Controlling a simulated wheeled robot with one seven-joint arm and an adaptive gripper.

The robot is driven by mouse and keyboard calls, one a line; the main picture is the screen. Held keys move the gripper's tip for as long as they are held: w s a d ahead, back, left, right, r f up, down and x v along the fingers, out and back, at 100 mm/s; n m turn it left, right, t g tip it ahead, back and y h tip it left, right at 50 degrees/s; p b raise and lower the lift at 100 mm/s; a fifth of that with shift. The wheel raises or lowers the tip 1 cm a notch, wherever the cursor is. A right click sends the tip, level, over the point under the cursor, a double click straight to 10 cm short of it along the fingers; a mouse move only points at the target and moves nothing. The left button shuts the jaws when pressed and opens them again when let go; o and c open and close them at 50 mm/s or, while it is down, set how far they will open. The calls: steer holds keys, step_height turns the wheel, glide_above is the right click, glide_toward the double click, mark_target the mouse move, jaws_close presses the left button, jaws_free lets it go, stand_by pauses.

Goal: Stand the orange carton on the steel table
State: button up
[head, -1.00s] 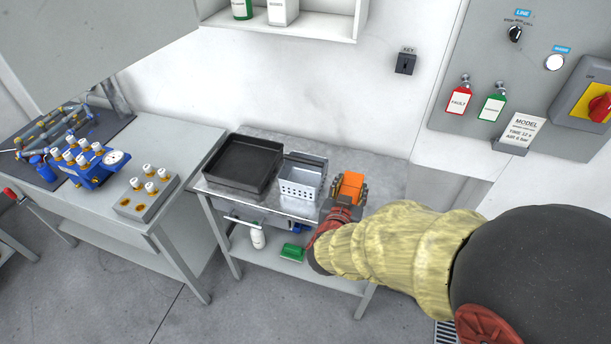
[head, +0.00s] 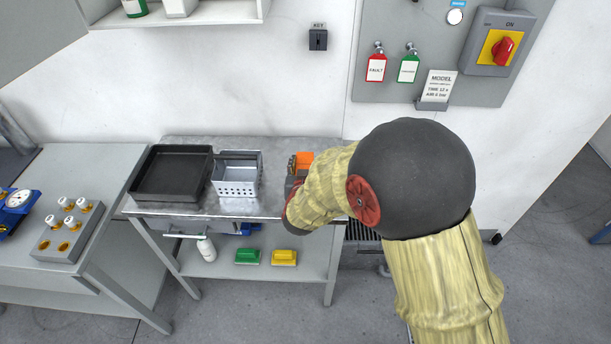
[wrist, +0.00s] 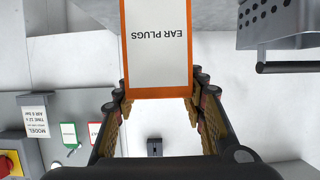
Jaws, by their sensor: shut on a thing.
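The orange carton (head: 304,160) shows at the right end of the steel table (head: 262,207), partly hidden by my arm. In the wrist view the carton (wrist: 158,48) has a white label reading EAR PLUGS and lies between the fingers of my gripper (wrist: 160,105). My gripper is shut on it; in the head view the gripper (head: 296,178) is mostly covered by my sleeve. The carton is over or at the tabletop; I cannot tell whether its base touches the steel.
A perforated metal basket (head: 237,175) stands just left of the carton, with a black tray (head: 172,172) farther left. A green block (head: 247,257), a yellow block (head: 284,257) and a white bottle (head: 207,248) are on the lower shelf. A control panel (head: 430,60) hangs at right.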

steer(key=shift+w+d+f+b, duration=0.15)
steer(key=shift+f+b, duration=0.3)
steer(key=shift+f, duration=0.55)
steer(key=shift+w+d+f+b, duration=0.1)
steer(key=shift+w+f+b, duration=0.25)
steer(key=shift+f, duration=0.65)
steer(key=shift+s, duration=0.1)
steer(key=shift+f, duration=0.15)
steer(key=o, duration=1.2)
steer(key=shift+r, duration=0.25)
steer(key=p+v, duration=0.2)
steer(key=v, duration=1)
steer(key=shift+p, duration=0.35)
